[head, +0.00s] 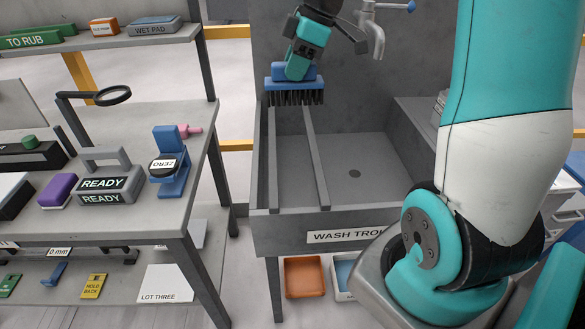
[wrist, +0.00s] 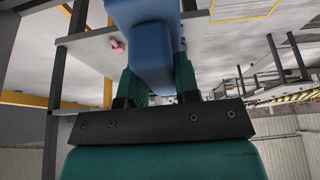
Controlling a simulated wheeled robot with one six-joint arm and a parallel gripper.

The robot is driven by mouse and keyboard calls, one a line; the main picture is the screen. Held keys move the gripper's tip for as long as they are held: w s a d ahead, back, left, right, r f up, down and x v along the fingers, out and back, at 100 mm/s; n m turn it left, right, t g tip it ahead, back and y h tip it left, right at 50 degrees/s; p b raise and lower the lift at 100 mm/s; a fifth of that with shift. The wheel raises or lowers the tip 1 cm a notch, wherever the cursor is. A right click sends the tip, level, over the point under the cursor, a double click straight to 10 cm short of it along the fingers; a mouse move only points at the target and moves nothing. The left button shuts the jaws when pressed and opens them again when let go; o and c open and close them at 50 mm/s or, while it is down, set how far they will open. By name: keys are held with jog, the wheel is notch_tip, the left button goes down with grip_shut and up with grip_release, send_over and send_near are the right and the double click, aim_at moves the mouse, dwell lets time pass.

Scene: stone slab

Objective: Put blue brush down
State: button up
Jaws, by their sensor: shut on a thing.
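The blue brush (head: 294,83) has a blue body with dark bristles pointing down. My gripper (head: 299,66) is shut on its upper blue block and holds it in the air over the back left part of the wash trough. The bristles are above the trough's rails and appear clear of them. In the wrist view the brush (wrist: 153,60) is between the two green fingers of my gripper (wrist: 155,82). The bristles are hidden in that view.
The grey wash trough (head: 390,190) has two rails (head: 316,160) along its left side and an empty basin with a drain. A grey bench (head: 130,222) at left holds a blue stand, a READY block and a magnifier. Orange (head: 304,276) and blue bins sit below the trough.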

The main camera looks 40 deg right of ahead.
notch_tip(320, 180, down, 20)
jog(key=p, duration=0.1)
jog(key=shift+r, duration=0.2)
jog(key=shift+f, duration=0.1)
jog(key=shift+f, duration=0.2)
jog(key=o, duration=0.9)
jog(key=shift+r, duration=0.1)
